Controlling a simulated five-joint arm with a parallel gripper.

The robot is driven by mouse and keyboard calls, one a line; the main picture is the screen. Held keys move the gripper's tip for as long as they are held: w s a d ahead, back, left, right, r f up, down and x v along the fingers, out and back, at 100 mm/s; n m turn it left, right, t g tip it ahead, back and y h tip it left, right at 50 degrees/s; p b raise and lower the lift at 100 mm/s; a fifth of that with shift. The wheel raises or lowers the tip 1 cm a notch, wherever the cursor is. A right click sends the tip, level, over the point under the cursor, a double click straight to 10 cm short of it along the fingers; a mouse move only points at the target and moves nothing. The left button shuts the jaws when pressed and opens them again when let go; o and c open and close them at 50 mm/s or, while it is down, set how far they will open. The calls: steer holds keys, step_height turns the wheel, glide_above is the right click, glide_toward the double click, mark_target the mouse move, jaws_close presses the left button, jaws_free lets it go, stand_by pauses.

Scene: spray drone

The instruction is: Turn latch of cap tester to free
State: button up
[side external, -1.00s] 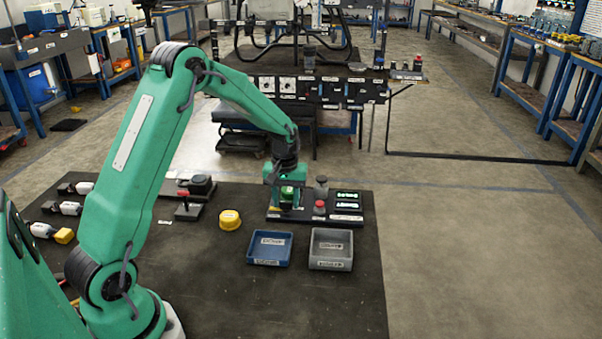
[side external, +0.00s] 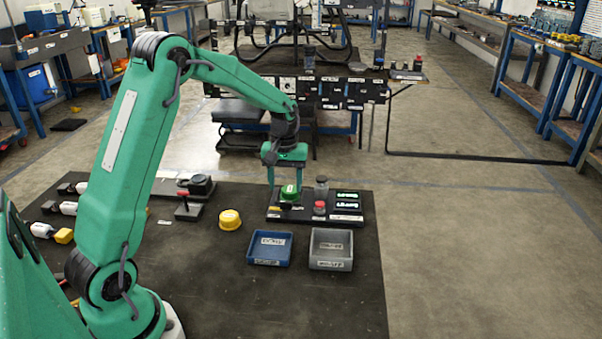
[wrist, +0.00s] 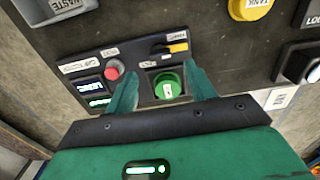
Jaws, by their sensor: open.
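The cap tester (side external: 335,219) is a dark panel on the bench. A green cap (wrist: 167,88) sits in its square seat; it also shows in the side view (side external: 290,192). The latch (wrist: 177,48) is a small yellow-and-black lever beside the cap, on the side away from my gripper in the wrist view. It lies crosswise in the wrist picture. My gripper (wrist: 163,76) points down above the tester, open and empty. Its two fingers stand on either side of the green cap, slightly above it. I cannot read the latch's labels.
A blue tray (side external: 270,262) and a grey tray (side external: 330,264) stand in front. A yellow cap (side external: 230,220) lies left. The front right bench is clear.

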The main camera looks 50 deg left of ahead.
steer(key=shift+r, duration=1)
steer(key=shift+r, duration=0.1)
steer(key=shift+s+d+r, duration=0.1)
steer(key=shift+d+r, duration=0.1)
steer(key=s+d+r+m+t, duration=0.3)
steer(key=s+d+r+m, duration=0.1)
steer(key=s+d+r, duration=0.55)
steer(key=s+d+r+m+t, duration=0.1)
steer(key=s+d+m, duration=0.1)
steer(key=s, duration=0.5)
steer(key=s+d+r+m+t, duration=0.1)
steer(key=s+d+r+m, duration=0.1)
steer(key=s, duration=0.5)
steer(key=shift+d+r+m+t, duration=0.15)
steer(key=shift+d+m+t, duration=0.15)
steer(key=shift+m, duration=0.3)
